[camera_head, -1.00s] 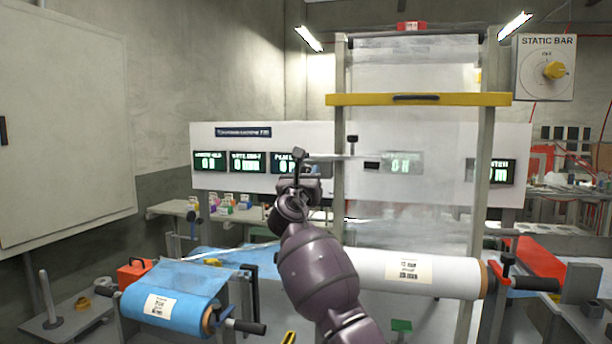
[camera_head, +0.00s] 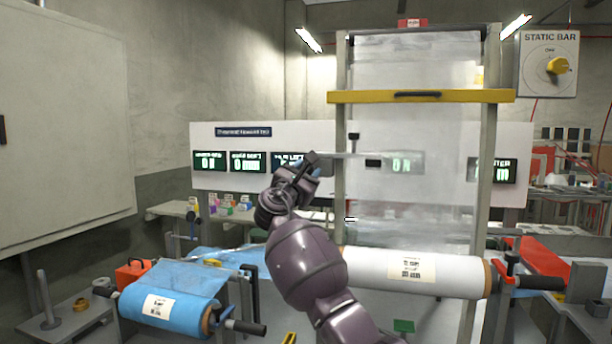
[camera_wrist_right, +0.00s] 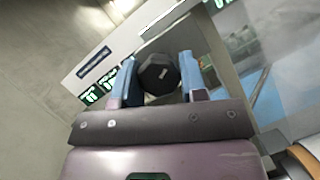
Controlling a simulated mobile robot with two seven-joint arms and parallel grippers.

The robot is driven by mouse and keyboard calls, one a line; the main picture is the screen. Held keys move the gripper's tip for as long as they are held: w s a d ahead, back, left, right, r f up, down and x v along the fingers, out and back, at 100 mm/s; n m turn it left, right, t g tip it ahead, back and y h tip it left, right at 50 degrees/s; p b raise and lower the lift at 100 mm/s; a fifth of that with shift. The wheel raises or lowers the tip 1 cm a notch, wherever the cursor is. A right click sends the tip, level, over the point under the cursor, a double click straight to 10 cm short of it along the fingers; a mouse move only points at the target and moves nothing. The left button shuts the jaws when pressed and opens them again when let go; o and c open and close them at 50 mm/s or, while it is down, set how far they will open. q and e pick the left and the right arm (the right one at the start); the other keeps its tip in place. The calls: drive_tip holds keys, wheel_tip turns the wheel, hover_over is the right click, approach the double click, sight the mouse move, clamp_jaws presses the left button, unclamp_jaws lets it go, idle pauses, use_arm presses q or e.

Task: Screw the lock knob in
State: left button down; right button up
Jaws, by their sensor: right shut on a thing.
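The lock knob (camera_wrist_right: 160,74) is a dark, faceted knob between the blue fingers of my right gripper (camera_wrist_right: 158,82) in the right wrist view. The gripper is shut on it. In the head view my right gripper (camera_head: 309,167) is raised in front of the display panel, left of the tall frame, with the dark knob (camera_head: 312,157) at its tip. A thin horizontal bar runs rightward from near the knob. Whether the knob sits in a thread is hidden. My left gripper is in neither view.
The tall frame with a yellow crossbar (camera_head: 460,96) holds clear film. A white roll (camera_head: 370,268) lies below, and a blue roll (camera_head: 190,315) is at lower left. The display panel (camera_head: 230,181) stands behind. A static bar dial (camera_head: 558,66) is at upper right.

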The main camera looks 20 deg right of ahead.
drive_tip(key=shift+f+m+g, duration=0.1)
drive_tip(key=shift+m+g, duration=0.2)
drive_tip(key=shift+m, duration=0.5)
drive_tip(key=shift+h, duration=0.4)
drive_tip(key=o, duration=0.9)
drive_tip(key=shift+o, duration=0.2)
drive_tip(key=v, duration=1)
drive_tip(key=shift+s+a+p, duration=0.25)
drive_tip(key=shift+a+p, duration=0.1)
drive_tip(key=shift+p, duration=0.05)
